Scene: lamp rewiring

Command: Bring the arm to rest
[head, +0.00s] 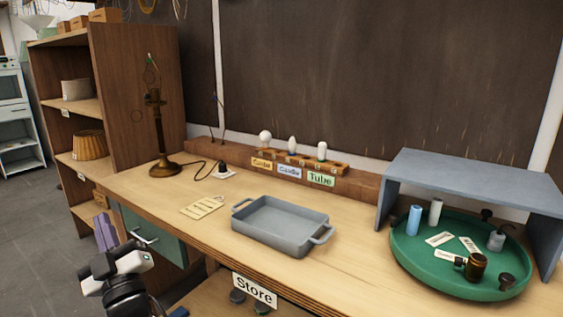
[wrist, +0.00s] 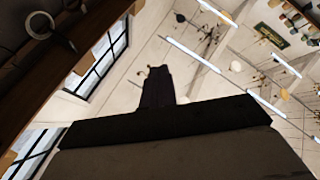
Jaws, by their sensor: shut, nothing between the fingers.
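My gripper (head: 104,230) is in front of the bench at the lower left of the head view, with its purple fingers pointing up. It is shut and empty, and apart from the bench things. In the wrist view the gripper (wrist: 157,75) is a dark shape against the ceiling. The workbench (head: 345,262) spans the middle of the head view.
A grey tray (head: 283,226) sits mid-bench. A green round tray (head: 415,262) with bottles and labels is under a grey stand (head: 480,178) at right. Bulbs stand in a wooden rack (head: 345,184) behind. Shelves (head: 85,108) rise at left. A drawer handle (head: 147,240) is near my arm.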

